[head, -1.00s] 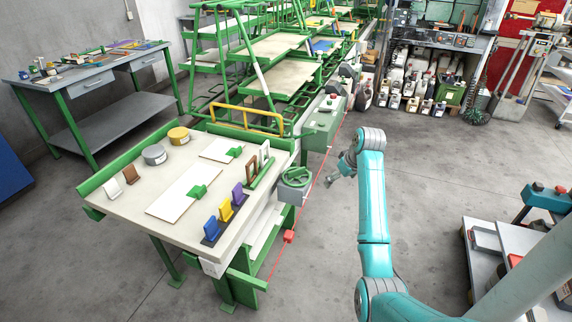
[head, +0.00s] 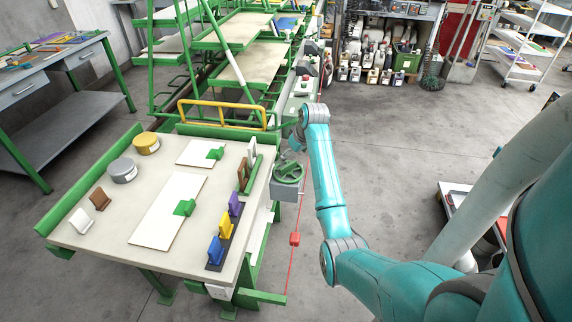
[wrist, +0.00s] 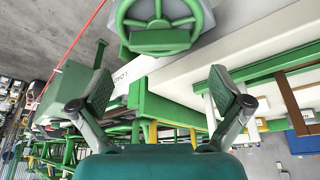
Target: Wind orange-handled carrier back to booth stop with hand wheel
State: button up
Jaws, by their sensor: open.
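The green hand wheel (head: 288,173) sits on a grey box at the right side of the bench. In the wrist view, the wheel (wrist: 160,41) is large at the top, cut off by the edge. My gripper (wrist: 161,88) is open and empty, its two fingers spread wide, with the wheel above the gap between them in the picture. In the head view, my gripper (head: 291,148) is small and beside the wheel's far side; I cannot tell whether it touches. A yellow-orange rail handle (head: 222,111) stands at the bench's far edge; I cannot tell whether it belongs to the carrier.
The bench (head: 110,226) holds tins, white plates with green blocks, and coloured upright holders. A red cord with a red block (head: 295,239) runs along its right side. Green racks (head: 245,63) stand behind. The floor (head: 420,125) to the right is largely clear.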

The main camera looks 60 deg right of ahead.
aim_at(288, 164)
jog(key=x, duration=0.7)
jog(key=shift+f, duration=0.1)
jog(key=c, duration=0.9)
